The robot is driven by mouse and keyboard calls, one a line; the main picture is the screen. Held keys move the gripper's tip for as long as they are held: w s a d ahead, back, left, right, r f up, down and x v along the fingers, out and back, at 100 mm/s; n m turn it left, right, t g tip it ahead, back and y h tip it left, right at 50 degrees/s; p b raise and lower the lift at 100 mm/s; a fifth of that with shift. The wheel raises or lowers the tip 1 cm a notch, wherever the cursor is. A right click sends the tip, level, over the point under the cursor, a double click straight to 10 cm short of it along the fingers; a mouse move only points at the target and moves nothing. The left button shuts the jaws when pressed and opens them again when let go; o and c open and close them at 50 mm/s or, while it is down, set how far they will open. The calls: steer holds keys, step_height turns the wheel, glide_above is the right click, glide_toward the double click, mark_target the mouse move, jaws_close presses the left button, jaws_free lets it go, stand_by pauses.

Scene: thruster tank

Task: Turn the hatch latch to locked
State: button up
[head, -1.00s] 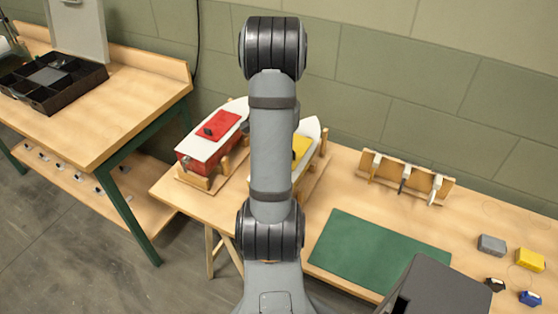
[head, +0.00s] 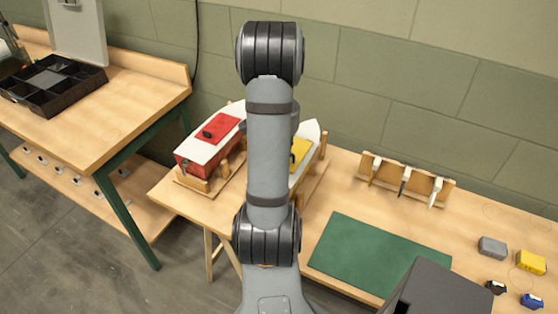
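Two model boats stand on wooden cradles at the left end of the workbench in the head view. The left boat (head: 185,163) has a red side and white deck. Its red hatch (head: 224,131) carries a small black latch (head: 207,134). The right boat (head: 313,134) has a white deck with a yellow hatch (head: 299,151), partly hidden behind my arm. A dark spot shows at the yellow hatch's edge, too small and covered to tell what it is. I cannot make out either latch's setting. My gripper is not visible; my upright arm blocks the view between the boats.
Grey (head: 492,247) and yellow (head: 531,262) blocks and small black and blue parts sit at right. A second table (head: 120,110) at left holds a black divided tray (head: 52,85).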

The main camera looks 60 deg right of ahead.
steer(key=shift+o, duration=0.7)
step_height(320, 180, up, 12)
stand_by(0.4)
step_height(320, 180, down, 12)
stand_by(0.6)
